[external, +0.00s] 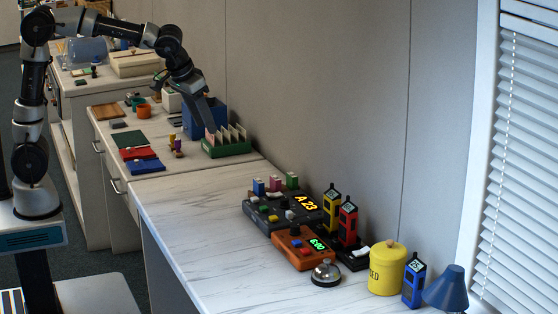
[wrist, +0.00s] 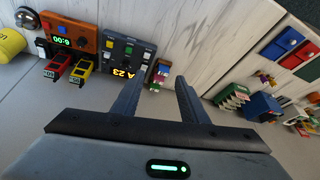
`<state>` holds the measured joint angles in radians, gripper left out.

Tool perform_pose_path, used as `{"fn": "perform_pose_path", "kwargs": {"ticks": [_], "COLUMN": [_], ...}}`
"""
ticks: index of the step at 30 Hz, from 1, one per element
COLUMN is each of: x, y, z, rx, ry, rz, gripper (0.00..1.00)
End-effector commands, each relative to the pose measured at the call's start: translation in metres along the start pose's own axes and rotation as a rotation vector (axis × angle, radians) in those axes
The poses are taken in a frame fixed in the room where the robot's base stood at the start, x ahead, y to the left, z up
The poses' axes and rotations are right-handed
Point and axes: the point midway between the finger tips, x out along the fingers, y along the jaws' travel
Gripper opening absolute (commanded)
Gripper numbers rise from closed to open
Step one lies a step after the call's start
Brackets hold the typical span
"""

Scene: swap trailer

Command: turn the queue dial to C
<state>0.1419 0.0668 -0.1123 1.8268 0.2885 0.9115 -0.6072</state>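The dark queue console (external: 283,212) sits on the marble-topped counter, with a lit orange display (external: 306,201) reading "A 23". My gripper (external: 211,130) is up near the blue bin and green rack, well apart from the console. In the wrist view my gripper (wrist: 160,82) has its two fingers spread, with nothing between them.
An orange clock unit (external: 302,254) reading "6:00" stands in front of the console. Red (external: 347,222) and yellow (external: 332,206) handhelds stand close behind. A bell (external: 326,274) and yellow canister (external: 387,268) are nearer. A green rack (external: 226,147) lies below my gripper. The counter's left part is clear.

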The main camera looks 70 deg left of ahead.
Motion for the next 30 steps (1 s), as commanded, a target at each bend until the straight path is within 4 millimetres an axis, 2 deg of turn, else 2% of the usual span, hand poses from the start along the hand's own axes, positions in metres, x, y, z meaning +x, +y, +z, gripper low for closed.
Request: {"fn": "perform_pose_path", "kwargs": {"ticks": [1,4,9,12,20,30], "x": [0.008,0.034,0.075,0.090,0.117,0.188], "y": [0.022,0.059,0.106,0.120,0.126,0.124], "z": [-0.021,-0.049,-0.072,-0.077,-0.077,-0.074], "rx": [-0.013,-0.060,-0.130,-0.156,-0.171,-0.171], "ry": [-0.014,-0.020,-0.026,-0.026,-0.026,-0.029], "rz": [-0.007,-0.017,-0.026,-0.028,-0.030,-0.031], "gripper": [0.40,0.40,0.40,0.40,0.40,0.40]}}
